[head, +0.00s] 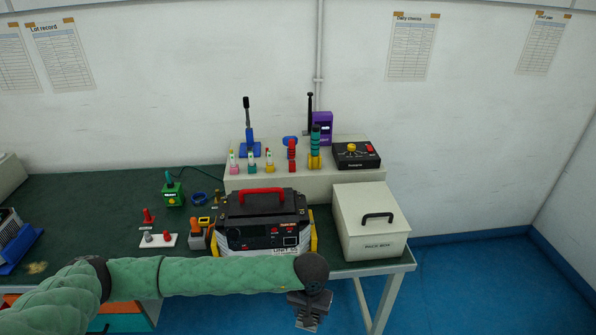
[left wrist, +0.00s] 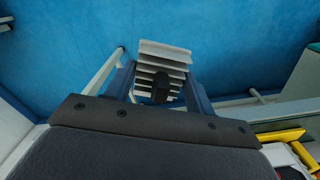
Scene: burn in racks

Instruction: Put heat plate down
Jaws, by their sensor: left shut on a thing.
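My left arm reaches across the front of the bench in the head view. Its left gripper (head: 311,288) is shut on the heat plate (head: 309,319), a grey finned block hanging beyond the bench's front edge, over the blue floor. In the left wrist view, the heat plate (left wrist: 165,54) shows as a stack of pale fins between the dark blue fingers of the left gripper (left wrist: 158,88). The finned plate is clear of the bench; part of it is hidden by the gripper. My right gripper is in neither view.
A black-and-grey unit (head: 262,224) with a red handle stands on the green bench top (head: 110,200). A lidded white box (head: 371,225) is to its right. Small coloured tools and connectors stand left and behind. A blue-based rack (head: 14,243) is at far left.

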